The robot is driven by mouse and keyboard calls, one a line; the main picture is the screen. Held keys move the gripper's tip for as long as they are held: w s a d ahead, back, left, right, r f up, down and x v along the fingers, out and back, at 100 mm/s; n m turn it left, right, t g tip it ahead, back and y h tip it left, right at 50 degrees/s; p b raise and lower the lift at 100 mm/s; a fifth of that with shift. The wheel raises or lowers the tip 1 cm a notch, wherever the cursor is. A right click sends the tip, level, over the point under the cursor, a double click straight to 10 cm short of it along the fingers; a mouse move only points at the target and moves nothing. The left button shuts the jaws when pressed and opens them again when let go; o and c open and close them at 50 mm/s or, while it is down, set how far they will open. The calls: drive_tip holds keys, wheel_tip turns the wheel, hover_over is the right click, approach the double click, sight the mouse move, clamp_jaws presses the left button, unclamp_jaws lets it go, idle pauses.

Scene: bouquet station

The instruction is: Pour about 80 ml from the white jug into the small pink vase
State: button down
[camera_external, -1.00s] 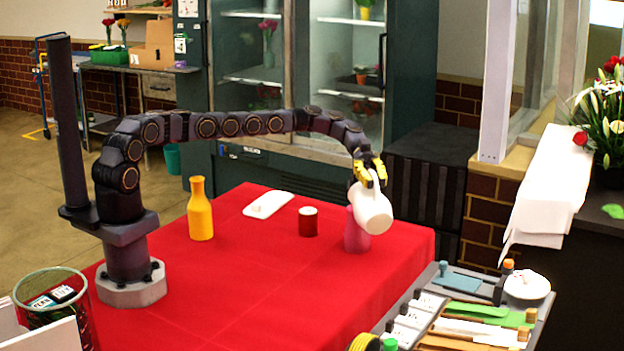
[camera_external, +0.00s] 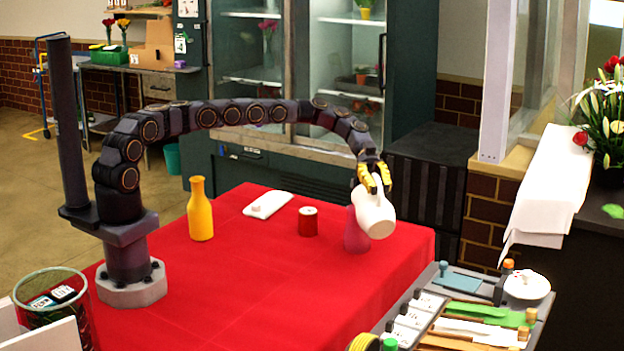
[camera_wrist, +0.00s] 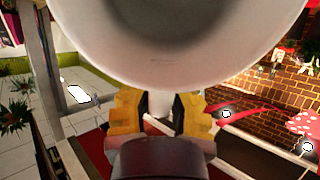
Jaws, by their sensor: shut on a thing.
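The white jug (camera_external: 374,214) is held in the air by my gripper (camera_external: 374,178), whose yellow fingers are shut on it. The jug is tilted, with its lower part toward the right front. In the wrist view the jug (camera_wrist: 190,60) fills the top, and my gripper (camera_wrist: 160,110) closes on its white handle. The small pink vase (camera_external: 355,238) stands upright on the red table, behind the jug and partly hidden by it. The jug's mouth and any stream of water cannot be made out.
A yellow bottle (camera_external: 200,212), a red can-like container (camera_external: 308,222) and a white flat item (camera_external: 268,204) stand or lie on the red table (camera_external: 250,285). A tool tray (camera_external: 440,330) is at the front right. The table's front middle is clear.

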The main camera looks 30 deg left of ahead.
sight(382, 199)
drive_tip(key=shift+s+d+f+t+y+b, duration=0.4)
drive_tip(key=shift+s+d+t+y+b, duration=0.15)
drive_tip(key=shift+d+y, duration=0.1)
drive_tip(key=shift+s+d+f+t+y+b, duration=0.35)
drive_tip(key=shift+f+t+y, duration=0.1)
drive_tip(key=shift+f, duration=0.15)
drive_tip(key=shift+d+f+t+y, duration=0.15)
drive_tip(key=shift+f+t+y, duration=0.2)
drive_tip(key=shift+f, duration=0.3)
drive_tip(key=shift+s+d+f+t+y+b, duration=0.15)
drive_tip(key=shift+f+t+y+b, duration=0.1)
drive_tip(key=shift+b, duration=0.1)
drive_tip(key=s+d+f+t+y+b, duration=0.4)
drive_tip(key=f+t+y, duration=0.2)
drive_tip(key=f, duration=0.3)
drive_tip(key=shift+s+f+n, duration=0.2)
drive_tip(key=shift+f+n, duration=0.1)
drive_tip(key=shift+d, duration=0.1)
idle(0.5)
